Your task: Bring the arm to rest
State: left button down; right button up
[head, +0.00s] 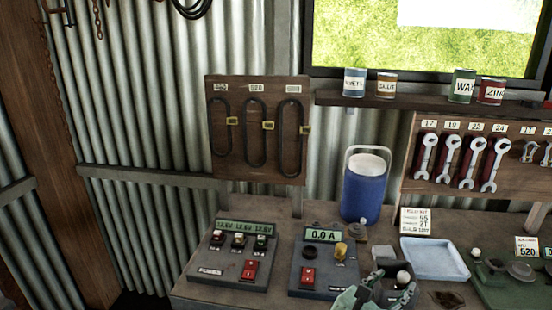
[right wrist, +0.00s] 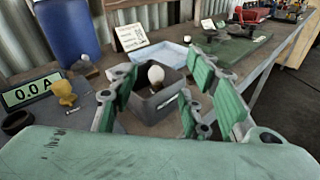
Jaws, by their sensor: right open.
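My right gripper (head: 372,290) is at the bottom edge of the head view, over the front of the workbench (head: 225,296). In the right wrist view its green-padded fingers (right wrist: 160,78) stand wide apart. A dark open box (right wrist: 150,106) with a round white bulb or knob (right wrist: 156,74) shows between and beyond the fingers. I cannot tell whether the fingers touch the box. The gripper holds nothing that I can see. My left gripper is in neither view.
Left of the gripper is a meter box (head: 323,236) reading 0.0 A, then a three-display box (head: 246,228). A blue container (head: 363,192) stands behind. A pale blue tray (head: 434,258) and a green board (head: 505,290) lie to the right. Wrenches hang on a board (head: 425,183).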

jog(key=s+f+m+g+y, duration=0.4)
jog(key=s+f+m+y, duration=0.3)
jog(key=s+f+m, duration=0.6)
jog(key=s+a+f+m+g+y, duration=0.1)
jog(key=s+a+f+m+y, duration=0.25)
jog(key=s, duration=0.25)
jog(key=s+a+f+m+g+y, duration=0.1)
jog(key=s+a+f+m+y, duration=0.15)
jog(key=s+a+m, duration=0.35)
notch_tip(320, 180, down, 26)
jog(key=s+d+n+g, duration=0.1)
jog(key=s+n+g, duration=0.1)
jog(key=s, duration=0.1)
jog(key=s+d+f, duration=0.3)
jog(key=s+f, duration=1.2)
jog(key=s, duration=0.1)
jog(key=shift+s+d+f+g, duration=0.15)
jog(key=shift+s+f+g, duration=0.15)
jog(key=shift+g, duration=0.1)
